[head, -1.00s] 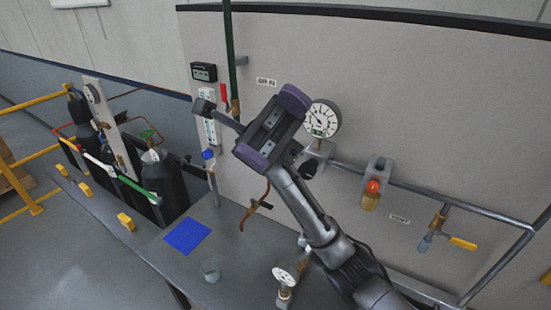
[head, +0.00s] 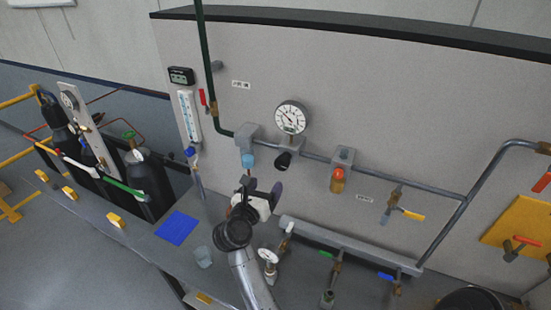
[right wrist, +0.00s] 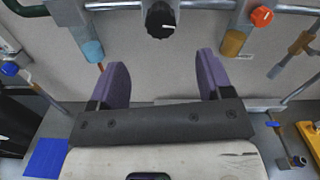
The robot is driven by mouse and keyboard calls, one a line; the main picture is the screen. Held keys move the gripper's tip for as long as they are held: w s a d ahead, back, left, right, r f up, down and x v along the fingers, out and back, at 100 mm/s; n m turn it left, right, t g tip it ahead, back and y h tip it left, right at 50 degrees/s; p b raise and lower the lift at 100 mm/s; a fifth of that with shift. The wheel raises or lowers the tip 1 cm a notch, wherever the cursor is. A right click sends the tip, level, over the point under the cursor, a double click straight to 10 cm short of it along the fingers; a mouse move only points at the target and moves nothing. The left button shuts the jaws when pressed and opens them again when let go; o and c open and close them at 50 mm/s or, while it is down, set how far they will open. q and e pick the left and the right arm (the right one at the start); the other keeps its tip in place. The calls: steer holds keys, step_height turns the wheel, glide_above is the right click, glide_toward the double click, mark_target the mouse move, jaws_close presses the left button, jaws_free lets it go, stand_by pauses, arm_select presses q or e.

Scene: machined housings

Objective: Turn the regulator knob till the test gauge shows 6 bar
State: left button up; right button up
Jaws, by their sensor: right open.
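The regulator knob (head: 283,160) is black and sits on the pipe under the round white test gauge (head: 291,118). The gauge has a dark needle, but its reading is too small to tell. In the right wrist view the knob (right wrist: 160,20) shows a white pointer line and lies beyond the fingertips, between them. My right gripper (head: 262,190) is below the knob and apart from it. In the right wrist view its purple fingers (right wrist: 163,70) are spread with nothing between them. My left gripper is not in view.
A blue-bowled filter (head: 248,160) hangs left of the knob and an orange-topped lubricator (head: 338,180) right of it. A yellow-handled valve (head: 412,214) is further right.

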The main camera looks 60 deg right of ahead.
mark_target(280, 164)
steer(key=d+p, duration=0.1)
steer(key=d, duration=0.3)
steer(key=w+d+p, duration=0.1)
steer(key=d, duration=0.3)
steer(key=d+p, duration=0.1)
steer(key=d, duration=0.3)
steer(key=shift+w+r+p, duration=0.15)
steer(key=shift+w+p, duration=0.15)
steer(key=shift+w, duration=0.05)
steer(key=shift+d, duration=0.55)
steer(key=shift+c, duration=0.3)
